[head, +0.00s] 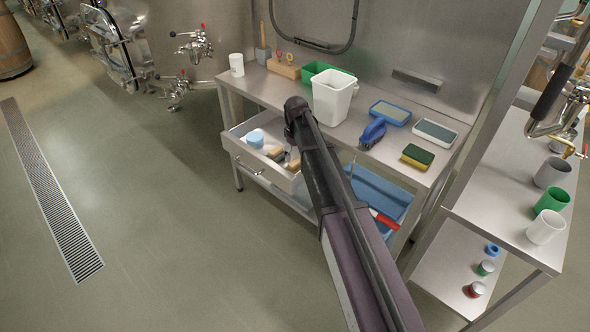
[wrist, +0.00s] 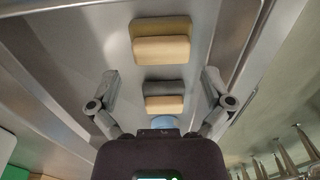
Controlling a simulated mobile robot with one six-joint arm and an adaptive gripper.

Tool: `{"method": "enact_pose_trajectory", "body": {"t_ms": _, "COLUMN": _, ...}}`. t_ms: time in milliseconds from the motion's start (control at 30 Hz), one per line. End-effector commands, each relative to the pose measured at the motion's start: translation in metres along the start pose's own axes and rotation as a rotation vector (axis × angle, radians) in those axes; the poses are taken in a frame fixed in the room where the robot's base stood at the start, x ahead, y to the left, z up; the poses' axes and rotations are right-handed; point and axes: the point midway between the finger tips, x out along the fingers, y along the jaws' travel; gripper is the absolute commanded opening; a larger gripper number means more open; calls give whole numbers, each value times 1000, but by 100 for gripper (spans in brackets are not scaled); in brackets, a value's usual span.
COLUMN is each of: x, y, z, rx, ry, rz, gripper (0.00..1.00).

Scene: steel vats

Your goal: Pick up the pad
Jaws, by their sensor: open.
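Two block-shaped pads lie in the open drawer (head: 232,143). In the wrist view, one pad (wrist: 160,48) is tan with an olive layer, and the other (wrist: 164,104) is tan with a dark grey layer. In the head view they show as small tan pieces (head: 276,153), partly hidden by my arm. A yellow-and-green pad (head: 417,157) lies on the steel table. I cannot tell which one the task means. My gripper (wrist: 158,95) is open and empty over the drawer, the grey-layered pad between its fingers in the picture. My arm hides it in the head view.
A blue-lidded tub (head: 255,138) is in the drawer beside the pads. On the table (head: 352,130) stand a white bin (head: 332,98), a blue brush (head: 373,133) and two shallow trays. A steel rack with cups (head: 550,198) stands at right. The floor at left is clear.

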Motion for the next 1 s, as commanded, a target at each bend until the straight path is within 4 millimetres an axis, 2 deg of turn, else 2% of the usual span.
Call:
{"method": "enact_pose_trajectory", "body": {"t_ms": 33, "x": 8, "y": 0, "z": 0, "rx": 0, "ry": 0, "rz": 0, "gripper": 100}}
{"method": "enact_pose_trajectory", "body": {"t_ms": 400, "x": 34, "y": -1, "z": -1, "rx": 0, "ry": 0, "rz": 0, "gripper": 100}}
{"method": "enact_pose_trajectory", "body": {"t_ms": 1000, "x": 38, "y": -1, "z": -1, "rx": 0, "ry": 0, "rz": 0, "gripper": 100}}
